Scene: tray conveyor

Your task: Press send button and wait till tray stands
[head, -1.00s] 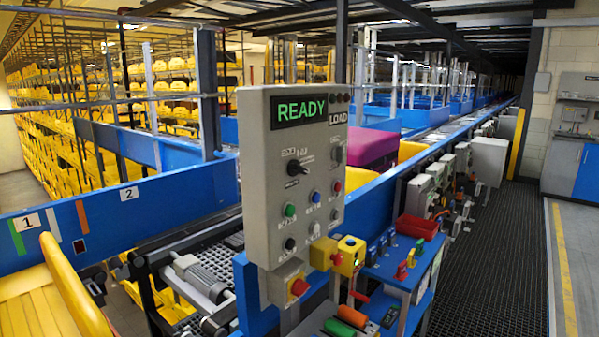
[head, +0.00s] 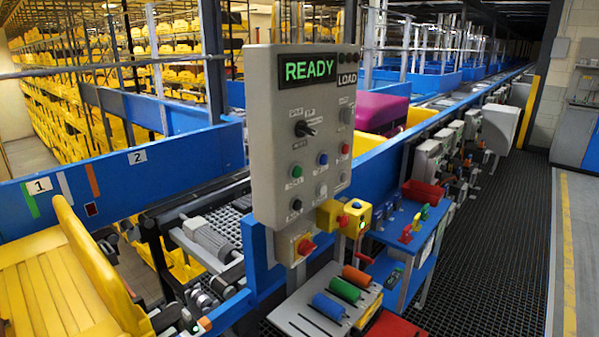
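A grey control panel (head: 262,130) stands upright in the middle of the head view. Its green display (head: 309,70) reads READY, with a LOAD label beside it. The panel carries a black rotary switch (head: 304,129), a green button (head: 296,171), a blue button (head: 323,158), a red button (head: 345,148) and a black button (head: 296,205). The small button labels are too blurred to tell which one is send. A yellow tray (head: 45,275) is at the lower left. A magenta case (head: 382,112) sits on the conveyor behind the panel. Neither gripper shows.
A red knob on a yellow box (head: 299,246) hangs under the panel. Yellow boxes with knobs (head: 356,215) project at its right. A blue shelf (head: 405,225) and a tool board with coloured handles (head: 300,318) stand in front. The grated walkway (head: 500,240) at right is clear.

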